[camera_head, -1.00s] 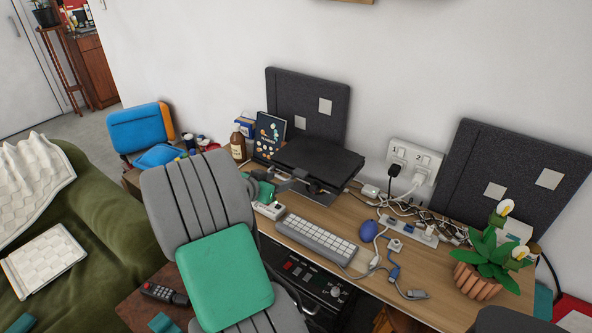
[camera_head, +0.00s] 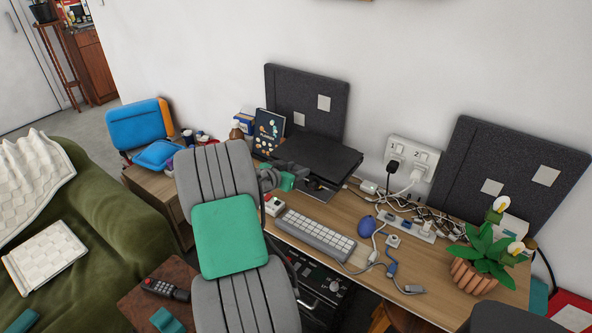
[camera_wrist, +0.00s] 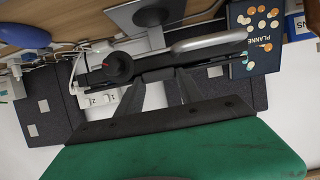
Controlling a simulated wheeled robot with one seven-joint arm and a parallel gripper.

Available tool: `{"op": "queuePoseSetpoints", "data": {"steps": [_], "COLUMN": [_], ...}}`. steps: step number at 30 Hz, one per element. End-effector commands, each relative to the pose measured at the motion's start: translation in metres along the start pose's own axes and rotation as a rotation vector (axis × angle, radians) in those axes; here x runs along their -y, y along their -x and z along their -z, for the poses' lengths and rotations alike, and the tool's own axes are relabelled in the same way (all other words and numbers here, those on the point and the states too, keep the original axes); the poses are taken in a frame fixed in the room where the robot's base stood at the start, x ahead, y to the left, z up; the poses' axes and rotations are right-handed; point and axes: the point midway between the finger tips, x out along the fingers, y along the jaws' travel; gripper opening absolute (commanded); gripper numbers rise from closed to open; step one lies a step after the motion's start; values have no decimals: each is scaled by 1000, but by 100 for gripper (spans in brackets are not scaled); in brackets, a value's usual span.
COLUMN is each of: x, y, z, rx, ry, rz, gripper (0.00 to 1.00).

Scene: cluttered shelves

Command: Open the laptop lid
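The laptop (camera_head: 318,153) is a flat black slab that looks closed, raised on a stand on the desk in the head view. In the wrist view, which is upside down, the laptop (camera_wrist: 165,63) appears nearly edge-on, with the stand's grey base (camera_wrist: 170,12) above it. My gripper (camera_head: 290,177) is at the laptop's front left edge in the head view. In the wrist view, the two dark fingers of my gripper (camera_wrist: 162,82) are spread apart, with their tips by the slab's edge. I cannot tell whether they touch it.
A planner book (camera_head: 268,132) and a brown bottle (camera_head: 236,132) stand left of the laptop. A keyboard (camera_head: 315,235), a blue mouse (camera_head: 367,226) and a cabled power strip (camera_head: 405,228) lie in front and right. A potted plant (camera_head: 478,270) stands at the desk's right end.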

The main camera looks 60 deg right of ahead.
Motion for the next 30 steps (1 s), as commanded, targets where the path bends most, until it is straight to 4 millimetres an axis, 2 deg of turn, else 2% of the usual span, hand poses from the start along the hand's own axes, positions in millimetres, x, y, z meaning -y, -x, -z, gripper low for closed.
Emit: {"op": "queuePoseSetpoints", "data": {"steps": [1,14,30], "x": [0,0,2], "y": [0,0,3], "z": [0,0,2], "rx": [0,1,10], "ry": [0,1,2], "rz": [0,-1,3], "gripper": [35,0,0]}}
